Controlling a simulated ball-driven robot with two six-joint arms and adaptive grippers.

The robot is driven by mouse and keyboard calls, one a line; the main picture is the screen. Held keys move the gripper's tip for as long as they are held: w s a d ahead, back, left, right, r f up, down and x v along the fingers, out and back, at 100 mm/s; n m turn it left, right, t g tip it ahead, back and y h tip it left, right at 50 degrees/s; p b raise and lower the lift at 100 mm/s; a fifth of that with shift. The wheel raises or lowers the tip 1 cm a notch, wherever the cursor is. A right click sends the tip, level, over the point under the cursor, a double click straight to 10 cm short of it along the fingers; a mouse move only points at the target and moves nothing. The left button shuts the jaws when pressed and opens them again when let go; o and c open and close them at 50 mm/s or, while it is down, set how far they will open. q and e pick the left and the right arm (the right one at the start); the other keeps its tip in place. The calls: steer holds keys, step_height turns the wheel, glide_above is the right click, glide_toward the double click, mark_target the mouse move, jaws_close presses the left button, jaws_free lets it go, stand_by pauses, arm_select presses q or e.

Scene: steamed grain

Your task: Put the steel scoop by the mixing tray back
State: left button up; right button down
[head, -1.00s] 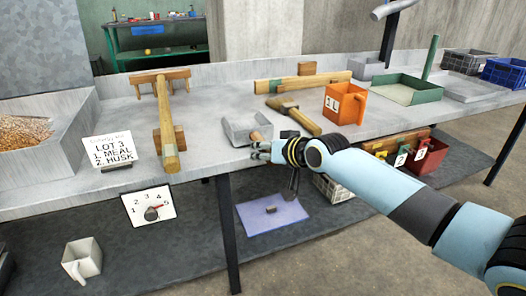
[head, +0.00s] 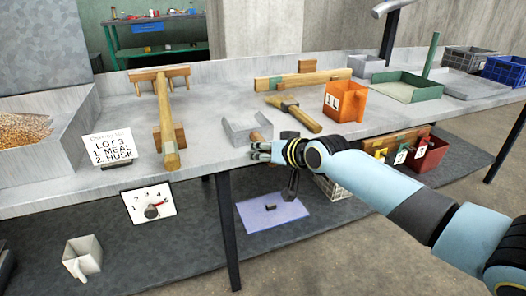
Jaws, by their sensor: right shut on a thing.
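The steel scoop (head: 240,130) is grey, with a short wooden handle (head: 256,139), near the front edge of the bench. My right gripper (head: 262,150) is shut at the handle end; its fingers and arm hide part of the grip. The scoop lies at or just above the bench top; I cannot tell whether it touches. A shallow green-walled tray (head: 412,96), perhaps the mixing tray, stands at the back right. My left gripper is not in view.
A wooden stand (head: 166,120) and a lot card (head: 108,148) are to the left. Wooden bars (head: 300,80) lie behind. Bare bench (head: 215,105) shows left of the scoop.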

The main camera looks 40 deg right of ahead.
steer(key=c, duration=1)
jaws_free()
steer(key=shift+c, duration=0.2)
steer(key=shift+f, duration=0.1)
steer(key=shift+s, duration=0.1)
steer(key=v, duration=1.1)
steer(key=shift+s+r, duration=0.3)
steer(key=shift+f, duration=0.1)
